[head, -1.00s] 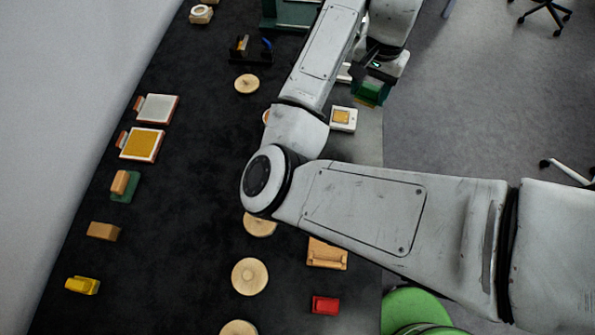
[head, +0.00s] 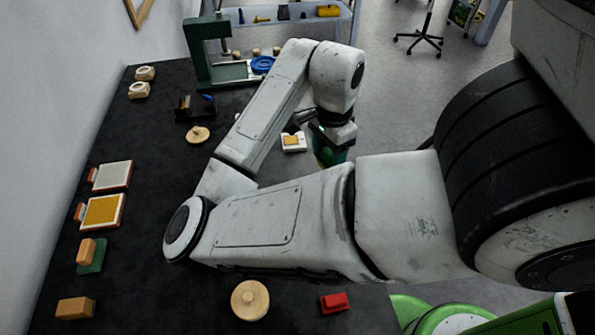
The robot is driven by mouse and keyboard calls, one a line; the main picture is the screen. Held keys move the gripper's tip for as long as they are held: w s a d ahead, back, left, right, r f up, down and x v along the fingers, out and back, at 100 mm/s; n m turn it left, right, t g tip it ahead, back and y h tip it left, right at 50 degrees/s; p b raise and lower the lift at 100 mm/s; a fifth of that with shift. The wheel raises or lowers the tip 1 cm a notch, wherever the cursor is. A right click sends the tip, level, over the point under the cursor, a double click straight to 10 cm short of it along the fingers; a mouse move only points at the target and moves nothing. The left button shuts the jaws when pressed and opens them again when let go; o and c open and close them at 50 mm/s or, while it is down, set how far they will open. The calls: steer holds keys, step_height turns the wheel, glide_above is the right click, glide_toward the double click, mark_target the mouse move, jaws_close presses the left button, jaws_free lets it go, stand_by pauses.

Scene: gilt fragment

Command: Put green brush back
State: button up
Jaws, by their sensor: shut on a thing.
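My gripper (head: 334,136) hangs at the end of my bent arm, over the right edge of the dark table. It is shut on the green brush (head: 327,152), which shows as a dark green piece below the jaws. My wrist hides much of the brush and the exact grip. I cannot tell whether the brush touches anything below.
The dark table (head: 140,200) carries white and yellow pads on the left, a green plate with a wooden block (head: 90,255), wooden discs and a red block (head: 333,302). A green stand (head: 213,60) rises at the back. A small white-and-yellow tray (head: 293,142) is left of my gripper.

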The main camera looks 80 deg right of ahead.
steer(key=w+d+f, duration=0.1)
steer(key=w+f, duration=0.1)
steer(key=w+d+f, duration=0.1)
steer(key=w+f, duration=0.1)
steer(key=w+d+f, duration=0.1)
steer(key=w, duration=0.1)
steer(key=shift+f, duration=0.4)
steer(key=shift+w+d+f, duration=0.25)
steer(key=shift+f, duration=0.25)
steer(key=shift+w+d+f, duration=0.1)
steer(key=shift+w+f, duration=0.05)
steer(key=shift+f, duration=1.55)
steer(key=shift+f, duration=0.2)
steer(key=o, duration=1.1)
steer(key=shift+r, duration=0.15)
step_height(320, 180, up, 12)
